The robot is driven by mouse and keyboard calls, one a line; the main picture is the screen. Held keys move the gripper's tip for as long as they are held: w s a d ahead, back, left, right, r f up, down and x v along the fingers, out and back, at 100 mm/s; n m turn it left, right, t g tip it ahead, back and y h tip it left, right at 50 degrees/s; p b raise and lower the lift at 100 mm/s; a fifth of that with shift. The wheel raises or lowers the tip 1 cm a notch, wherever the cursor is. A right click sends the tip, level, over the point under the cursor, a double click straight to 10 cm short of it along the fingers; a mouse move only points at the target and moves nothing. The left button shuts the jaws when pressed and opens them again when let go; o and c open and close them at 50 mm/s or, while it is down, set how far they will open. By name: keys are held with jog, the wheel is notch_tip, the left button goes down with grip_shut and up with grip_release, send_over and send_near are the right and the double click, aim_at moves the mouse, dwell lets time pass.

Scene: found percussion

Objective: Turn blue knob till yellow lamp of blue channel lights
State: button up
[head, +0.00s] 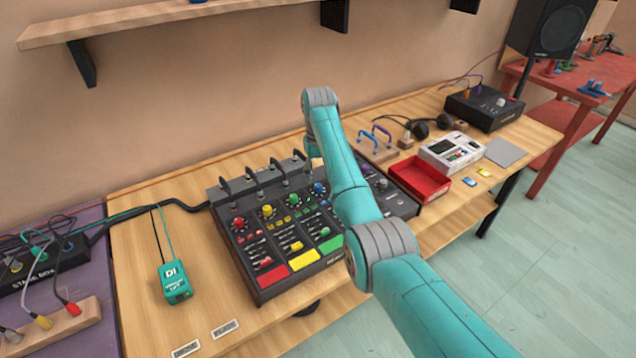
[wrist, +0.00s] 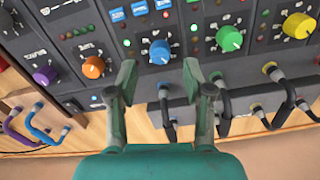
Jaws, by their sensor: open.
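The blue knob (wrist: 160,52) stands on the dark mixer panel in the wrist view, just beyond my gripper (wrist: 160,80). My gripper is open and empty, with its two fingers apart on either side below the knob; they do not appear to touch it. In the head view the blue knob (head: 320,188) shows on the mixer (head: 240,255), left of my arm. Small lamps sit near the knob in the wrist view; I cannot make out a lit yellow one. My gripper is hidden behind my arm in the head view.
A green knob (wrist: 229,38) and a yellow knob (wrist: 299,25) are to the right; an orange knob (wrist: 93,67) and a purple knob (wrist: 45,75) are to the left. Black handles (wrist: 245,97) stand close by my right finger. A red tray (head: 418,180) is beside the mixer.

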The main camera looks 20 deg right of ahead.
aim_at(318, 185)
jog(key=shift+f, duration=2)
grip_shut()
